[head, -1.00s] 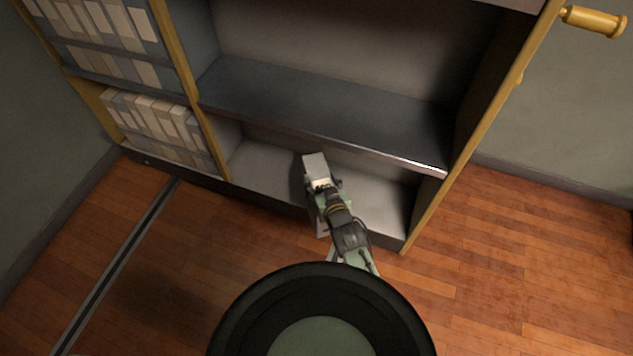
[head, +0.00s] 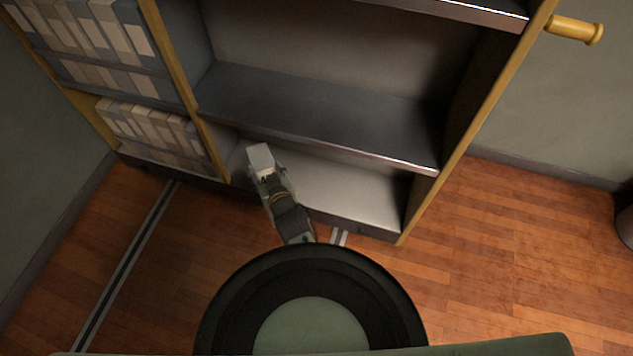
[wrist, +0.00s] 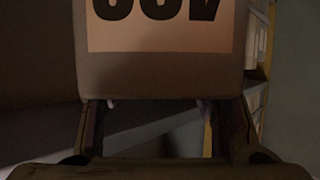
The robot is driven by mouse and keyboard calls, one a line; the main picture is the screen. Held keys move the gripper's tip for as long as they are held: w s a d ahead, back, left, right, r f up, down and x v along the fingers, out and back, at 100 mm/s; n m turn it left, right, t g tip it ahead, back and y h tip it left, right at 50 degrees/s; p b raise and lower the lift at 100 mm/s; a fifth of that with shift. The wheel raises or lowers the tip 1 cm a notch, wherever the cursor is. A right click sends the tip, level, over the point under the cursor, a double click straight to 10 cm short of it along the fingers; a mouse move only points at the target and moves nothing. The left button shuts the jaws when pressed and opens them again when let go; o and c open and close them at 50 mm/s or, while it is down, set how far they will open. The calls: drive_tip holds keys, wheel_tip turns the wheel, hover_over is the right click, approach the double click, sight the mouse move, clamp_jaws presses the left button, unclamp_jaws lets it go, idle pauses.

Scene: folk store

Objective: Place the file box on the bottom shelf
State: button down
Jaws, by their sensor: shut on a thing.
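The file box (head: 261,156) is a pale grey-white box at the end of my arm in the head view. In the wrist view the file box (wrist: 160,66) fills the top middle, with a light label and dark characters cut off by the frame edge. My gripper (head: 268,174) is shut on the file box; its fingers show below the box in the wrist view (wrist: 160,110). The box is at the left part of the bottom shelf (head: 350,193), near the yellow divider. I cannot tell whether it touches the shelf.
Several upright file boxes (head: 150,127) fill the left bay beyond the yellow divider (head: 180,85). The dark middle shelf (head: 320,112) is empty above the bottom shelf. The bottom shelf is clear to the right. Wooden floor (head: 500,225) lies open at right.

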drive_tip(key=d+f+m+t+h+p, duration=0.15)
drive_tip(key=d+m+h+p, duration=0.25)
drive_tip(key=d+p, duration=0.75)
drive_tip(key=a+b+x, duration=0.4)
drive_tip(key=b+x, duration=0.8)
drive_tip(key=x, duration=0.4)
idle(0.5)
drive_tip(key=shift+f+g, duration=0.15)
drive_tip(key=shift+g, duration=0.1)
